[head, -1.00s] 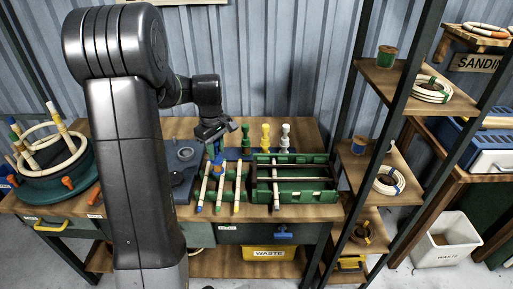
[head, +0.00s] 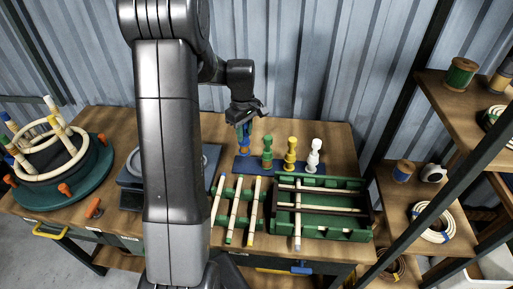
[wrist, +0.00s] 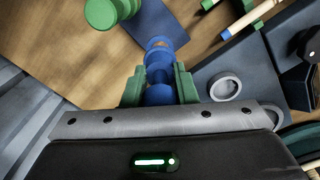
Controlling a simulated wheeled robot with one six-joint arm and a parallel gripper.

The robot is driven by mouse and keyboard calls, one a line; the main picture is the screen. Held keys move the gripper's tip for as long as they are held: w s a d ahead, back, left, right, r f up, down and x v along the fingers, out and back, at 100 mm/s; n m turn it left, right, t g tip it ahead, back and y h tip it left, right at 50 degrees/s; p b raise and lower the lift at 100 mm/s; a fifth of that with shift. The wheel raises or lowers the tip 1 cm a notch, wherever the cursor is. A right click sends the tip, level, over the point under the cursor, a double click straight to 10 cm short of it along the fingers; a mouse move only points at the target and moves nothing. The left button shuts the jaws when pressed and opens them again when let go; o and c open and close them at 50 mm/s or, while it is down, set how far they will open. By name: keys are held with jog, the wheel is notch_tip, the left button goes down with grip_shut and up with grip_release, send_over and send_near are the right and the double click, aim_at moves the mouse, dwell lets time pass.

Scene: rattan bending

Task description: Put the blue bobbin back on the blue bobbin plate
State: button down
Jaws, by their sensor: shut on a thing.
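My gripper (head: 243,119) is shut on the blue bobbin (head: 244,136), near the left end of the blue bobbin plate (head: 284,178). In the wrist view the blue bobbin (wrist: 159,68) stands between the two green fingers (wrist: 159,85), with the blue plate (wrist: 165,18) just beyond it. The bobbin's lower end shows some orange. I cannot tell whether it touches the plate. A green bobbin (head: 267,152), a yellow bobbin (head: 290,154) and a white bobbin (head: 313,156) stand upright in a row on the plate. The green bobbin (wrist: 108,12) also shows in the wrist view.
A green rack with cane rods (head: 239,204) and a green fixture box (head: 352,229) lie in front of the plate. A round teal stand (head: 82,196) with cane rings is at the left. Shelves (head: 420,178) with spools stand at the right.

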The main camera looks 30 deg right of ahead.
aim_at(245, 141)
jog(key=shift+f+p, duration=0.3)
jog(key=shift+f, duration=2.85)
jog(key=c, duration=1.2)
grip_release()
jog(key=shift+o, duration=0.2)
notch_tip(245, 141, up, 12)
jog(key=shift+r+b, duration=0.15)
jog(key=shift+b, duration=0.45)
jog(key=shift+f+p, duration=0.45)
jog(key=shift+f, duration=4)
jog(key=shift+f, duration=0.1)
